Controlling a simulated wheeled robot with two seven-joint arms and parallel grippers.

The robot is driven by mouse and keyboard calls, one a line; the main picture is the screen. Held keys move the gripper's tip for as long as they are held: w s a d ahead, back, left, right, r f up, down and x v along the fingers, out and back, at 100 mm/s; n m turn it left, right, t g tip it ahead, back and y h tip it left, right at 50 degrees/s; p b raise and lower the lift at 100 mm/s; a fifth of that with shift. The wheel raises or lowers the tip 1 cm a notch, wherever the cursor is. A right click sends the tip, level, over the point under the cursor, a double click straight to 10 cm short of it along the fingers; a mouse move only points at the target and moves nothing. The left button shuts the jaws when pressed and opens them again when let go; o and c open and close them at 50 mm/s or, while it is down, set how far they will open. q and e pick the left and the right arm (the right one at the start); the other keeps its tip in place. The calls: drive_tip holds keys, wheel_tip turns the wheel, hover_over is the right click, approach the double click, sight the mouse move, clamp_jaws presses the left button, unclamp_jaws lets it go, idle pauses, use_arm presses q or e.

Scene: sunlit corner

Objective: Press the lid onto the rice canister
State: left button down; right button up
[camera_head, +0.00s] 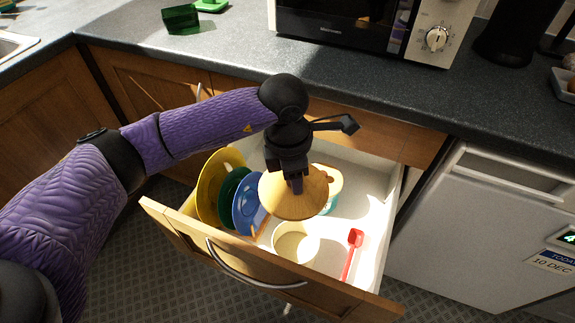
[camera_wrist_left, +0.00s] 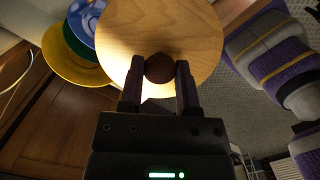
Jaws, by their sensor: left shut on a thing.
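My left gripper (camera_head: 297,183) points down over the open drawer and is shut on the dark knob of the round wooden lid (camera_head: 300,205). In the left wrist view the two fingers (camera_wrist_left: 158,75) pinch the dark round knob (camera_wrist_left: 159,68) at the middle of the lid's face (camera_wrist_left: 150,28). The open round canister (camera_head: 296,242), cream inside, stands in the drawer and shows just in front of the lid. The lid appears held above it and apart from it, offset toward the back. The canister does not show in the wrist view. My right gripper is in neither view.
The drawer (camera_head: 384,215) also holds yellow (camera_head: 207,185), green and blue plates on the left, a teal item with a pale top (camera_head: 331,183) behind the lid, and a red spoon (camera_head: 353,245). A microwave (camera_head: 345,30) stands on the counter above.

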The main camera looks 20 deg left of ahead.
use_arm(q)
wheel_tip(320, 180, down, 24)
drive_tip(key=w+n+b, duration=0.1)
drive_tip(key=n+b, duration=0.6)
drive_tip(key=b, duration=0.8)
drive_tip(key=shift+w+d+f+n+t+y, duration=0.2)
drive_tip(key=shift+f+n+t+y, duration=0.05)
drive_tip(key=shift+n+t+y, duration=0.05)
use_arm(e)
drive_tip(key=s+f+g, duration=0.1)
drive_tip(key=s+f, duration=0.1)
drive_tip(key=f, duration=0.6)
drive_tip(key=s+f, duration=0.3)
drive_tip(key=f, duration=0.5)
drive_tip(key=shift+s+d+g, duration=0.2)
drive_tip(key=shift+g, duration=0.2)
use_arm(q)
drive_tip(key=shift+f, duration=0.1)
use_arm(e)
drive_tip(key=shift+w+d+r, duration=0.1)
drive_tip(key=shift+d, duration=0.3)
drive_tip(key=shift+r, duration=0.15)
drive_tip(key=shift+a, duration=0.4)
use_arm(q)
drive_tip(key=shift+f, duration=0.25)
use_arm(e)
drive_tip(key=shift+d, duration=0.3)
